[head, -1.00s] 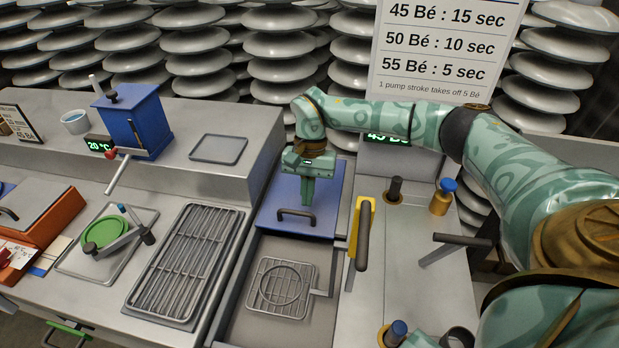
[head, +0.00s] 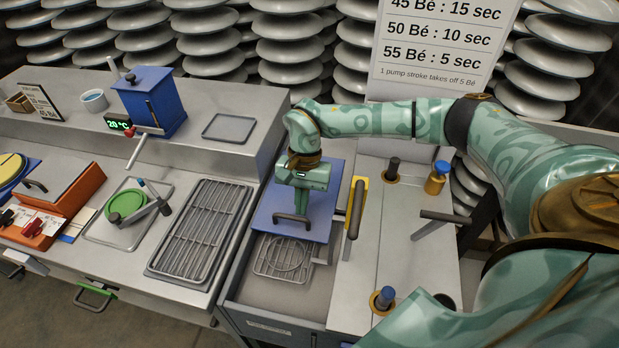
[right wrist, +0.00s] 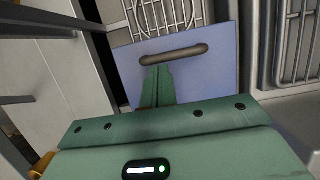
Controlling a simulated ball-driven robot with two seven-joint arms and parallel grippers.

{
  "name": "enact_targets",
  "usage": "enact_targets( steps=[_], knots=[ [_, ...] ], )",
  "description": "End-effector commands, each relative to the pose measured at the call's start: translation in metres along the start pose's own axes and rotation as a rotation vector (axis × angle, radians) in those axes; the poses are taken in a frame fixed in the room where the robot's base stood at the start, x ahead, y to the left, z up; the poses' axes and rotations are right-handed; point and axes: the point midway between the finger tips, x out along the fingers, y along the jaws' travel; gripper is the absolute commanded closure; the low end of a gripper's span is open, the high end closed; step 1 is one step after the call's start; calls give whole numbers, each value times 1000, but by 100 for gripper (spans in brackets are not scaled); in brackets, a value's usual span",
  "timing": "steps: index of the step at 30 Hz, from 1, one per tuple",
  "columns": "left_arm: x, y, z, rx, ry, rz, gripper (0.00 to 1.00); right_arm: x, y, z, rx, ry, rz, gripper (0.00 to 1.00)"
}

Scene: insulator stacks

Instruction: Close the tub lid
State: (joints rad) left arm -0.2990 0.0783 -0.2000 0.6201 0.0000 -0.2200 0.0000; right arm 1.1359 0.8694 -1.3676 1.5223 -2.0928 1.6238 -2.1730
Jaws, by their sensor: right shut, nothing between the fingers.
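The blue tub lid (head: 325,207) lies flat over the back part of the grey tub (head: 262,292), whose front part is open. A dark bar handle (head: 292,220) stands near the lid's front edge; the handle also shows in the right wrist view (right wrist: 174,55). My right gripper (head: 294,210) points down over the lid, its shut, empty fingers just behind the handle. In the right wrist view the fingers (right wrist: 157,84) look very close to the bar; I cannot tell whether they touch. A wire rack (head: 282,262) in the tub is partly covered by the lid. My left gripper is not in view.
A yellow plate with a dark lever (head: 355,207) stands just right of the tub. A slatted rack (head: 200,232) lies to its left. A blue box with a crank (head: 150,104) and a small tray (head: 229,128) are on the raised back shelf.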

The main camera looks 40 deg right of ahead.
Motion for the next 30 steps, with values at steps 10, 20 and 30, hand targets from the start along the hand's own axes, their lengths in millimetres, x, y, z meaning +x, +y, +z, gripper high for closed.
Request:
enact_targets(
  steps=[10, 20, 30],
  knots=[
    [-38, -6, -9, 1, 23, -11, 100, 17, 0, 67, -4, -2, 1, 100],
    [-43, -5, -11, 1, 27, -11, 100, 28, 1, 82, 0, -2, 4, 100],
    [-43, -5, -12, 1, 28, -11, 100, 29, 2, 81, 0, 0, 6, 100]
  ],
)
